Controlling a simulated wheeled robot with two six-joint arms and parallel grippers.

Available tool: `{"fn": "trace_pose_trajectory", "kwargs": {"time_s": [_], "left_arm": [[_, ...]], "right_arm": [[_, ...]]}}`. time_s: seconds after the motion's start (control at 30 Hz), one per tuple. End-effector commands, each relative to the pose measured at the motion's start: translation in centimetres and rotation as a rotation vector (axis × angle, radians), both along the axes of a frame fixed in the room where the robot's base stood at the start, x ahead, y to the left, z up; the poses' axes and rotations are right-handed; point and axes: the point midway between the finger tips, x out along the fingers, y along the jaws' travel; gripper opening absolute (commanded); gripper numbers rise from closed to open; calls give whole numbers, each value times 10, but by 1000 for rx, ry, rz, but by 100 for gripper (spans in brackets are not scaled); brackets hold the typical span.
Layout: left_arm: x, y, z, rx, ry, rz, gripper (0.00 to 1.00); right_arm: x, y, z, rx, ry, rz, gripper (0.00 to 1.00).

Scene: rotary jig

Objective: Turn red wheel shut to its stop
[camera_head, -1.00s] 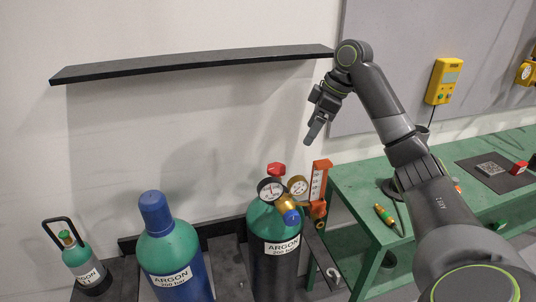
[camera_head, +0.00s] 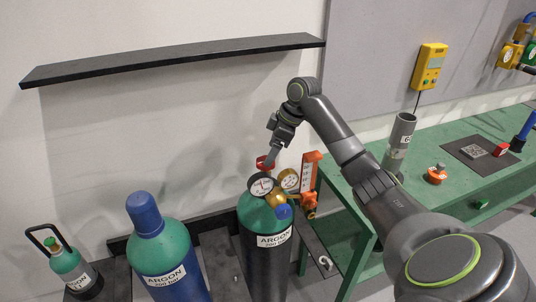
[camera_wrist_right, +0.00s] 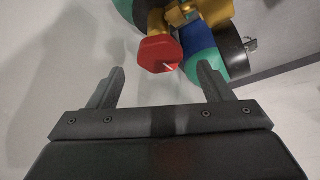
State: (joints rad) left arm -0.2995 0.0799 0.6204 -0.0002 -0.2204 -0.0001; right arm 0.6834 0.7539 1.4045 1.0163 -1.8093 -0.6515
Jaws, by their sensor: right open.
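The red wheel (camera_head: 263,163) sits on top of the valve of the green-and-black argon cylinder (camera_head: 268,255), behind two round gauges. In the right wrist view the red wheel (camera_wrist_right: 159,54) shows a white mark on its edge and lies just beyond the fingertips, between their lines. My right gripper (camera_head: 271,160) points down at the wheel and partly hides it in the head view. In the wrist view its two fingers (camera_wrist_right: 160,77) are apart with nothing between them. I cannot tell whether a finger touches the wheel. My left gripper is not in view.
Two gauges (camera_head: 289,179), a blue knob (camera_head: 283,211) and an orange flowmeter (camera_head: 309,180) crowd the valve. A blue-capped cylinder (camera_head: 162,250) and a small cylinder (camera_head: 69,264) stand left. A black shelf (camera_head: 180,57) is above. A green bench (camera_head: 440,190) stands right.

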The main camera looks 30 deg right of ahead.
Motion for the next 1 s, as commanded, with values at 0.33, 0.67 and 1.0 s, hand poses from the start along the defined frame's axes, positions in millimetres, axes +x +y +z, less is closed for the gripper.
{"fn": "trace_pose_trajectory", "kwargs": {"time_s": [0.33,0.67,1.0], "left_arm": [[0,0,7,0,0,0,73],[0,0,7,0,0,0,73],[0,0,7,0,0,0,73]], "right_arm": [[9,10,-34,-1,1,0,73],[10,10,-35,-1,0,0,67],[10,10,-35,-1,0,0,29]]}}
